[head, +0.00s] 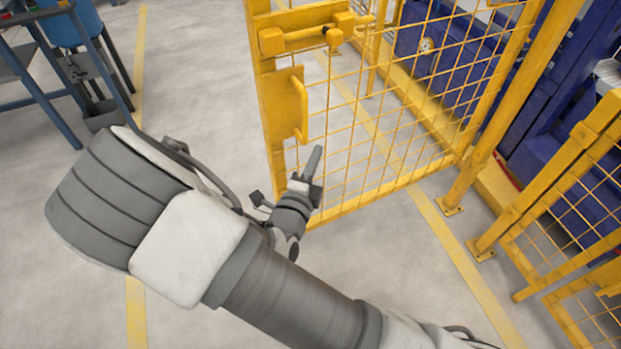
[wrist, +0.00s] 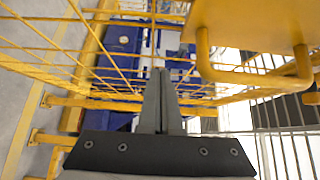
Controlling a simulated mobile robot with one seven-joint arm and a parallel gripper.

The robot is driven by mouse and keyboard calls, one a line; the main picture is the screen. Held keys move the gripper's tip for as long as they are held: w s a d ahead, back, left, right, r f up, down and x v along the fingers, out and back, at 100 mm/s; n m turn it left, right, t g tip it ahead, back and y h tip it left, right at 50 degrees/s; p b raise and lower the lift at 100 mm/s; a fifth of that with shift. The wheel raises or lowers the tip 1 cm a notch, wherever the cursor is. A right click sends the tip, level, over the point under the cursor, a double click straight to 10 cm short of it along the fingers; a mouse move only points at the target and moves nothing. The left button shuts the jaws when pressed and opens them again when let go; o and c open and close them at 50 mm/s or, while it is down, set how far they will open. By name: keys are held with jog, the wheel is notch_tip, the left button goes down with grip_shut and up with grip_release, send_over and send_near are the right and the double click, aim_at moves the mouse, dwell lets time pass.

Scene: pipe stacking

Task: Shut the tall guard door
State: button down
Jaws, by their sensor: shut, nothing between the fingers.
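The tall guard door (head: 370,135) is a yellow frame with wire mesh. It stands open, swung out from the yellow post (head: 480,160) at its right. Its free edge is at the left and carries a latch bar (head: 300,38) and, below it, a yellow plate with a handle (head: 300,105). In the wrist view the plate and handle (wrist: 295,68) fill the upper right. My gripper (head: 315,160) is shut and empty, just below the handle in the head view and in front of the mesh. In the wrist view the shut fingers (wrist: 160,78) point toward the mesh; I cannot tell whether they touch it.
More yellow mesh fence (head: 585,210) stands at the right. Blue machinery (head: 440,50) is behind the door. A blue stand (head: 40,75) with a blue drum is at the upper left. The grey floor (head: 200,65) to the left of the door is clear.

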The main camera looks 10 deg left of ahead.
aim_at(314, 137)
jog(key=shift+w+a+b, duration=0.3)
jog(key=shift+w+a, duration=0.7)
jog(key=shift+w, duration=0.1)
